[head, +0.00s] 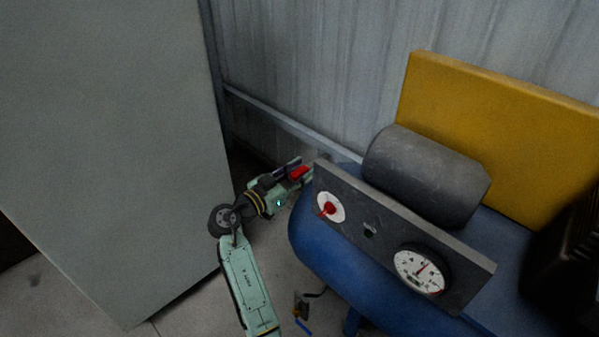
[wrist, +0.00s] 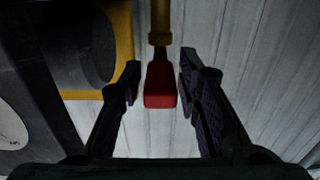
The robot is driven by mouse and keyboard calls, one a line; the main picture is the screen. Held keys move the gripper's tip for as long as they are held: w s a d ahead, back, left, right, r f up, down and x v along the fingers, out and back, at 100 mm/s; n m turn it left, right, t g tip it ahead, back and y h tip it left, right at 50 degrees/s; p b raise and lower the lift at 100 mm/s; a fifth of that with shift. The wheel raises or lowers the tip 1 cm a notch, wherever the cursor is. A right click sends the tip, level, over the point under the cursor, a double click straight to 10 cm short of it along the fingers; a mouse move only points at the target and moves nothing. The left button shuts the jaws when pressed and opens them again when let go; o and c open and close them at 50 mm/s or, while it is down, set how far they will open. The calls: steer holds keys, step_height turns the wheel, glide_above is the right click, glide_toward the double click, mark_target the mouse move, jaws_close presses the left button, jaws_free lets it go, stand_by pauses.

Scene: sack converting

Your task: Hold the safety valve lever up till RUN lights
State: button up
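A red lever (wrist: 160,88) on a brass-coloured stem (wrist: 160,22) stands between my gripper's fingers in the wrist view. My gripper (wrist: 158,80) is open, with a gap visible on both sides of the lever. In the head view the red lever (head: 299,173) shows at my gripper (head: 293,170), beside the left end of the grey panel. The valve body is mostly hidden there. A small dark round fitting (head: 369,231) sits mid-panel; no lit lamp shows, and I cannot read any RUN label.
The grey panel (head: 350,225) carries a red pointer knob on a white disc (head: 329,207) and a white gauge (head: 420,271). A tall grey cabinet (head: 110,150) stands left; a corrugated wall is behind.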

mark_target(303, 168)
jaws_close()
stand_by(0.4)
step_height(303, 168, up, 4)
steer(key=g+y+p, duration=0.1)
steer(key=p, duration=0.1)
steer(key=g+y+p, duration=0.1)
steer(key=p, duration=0.2)
steer(key=shift+w+d+f, duration=0.1)
steer(key=shift+w+d, duration=0.05)
steer(key=r+g+y+p, duration=0.1)
steer(key=p, duration=0.1)
steer(key=shift+w+d+p, duration=0.15)
steer(key=shift+p, duration=0.15)
steer(key=shift+w+d+r+g+y+p, duration=0.1)
steer(key=shift+w+d+g+y+p, duration=0.05)
steer(key=shift+g+y+p, duration=0.35)
steer(key=shift+o, duration=1.6)
jaws_free()
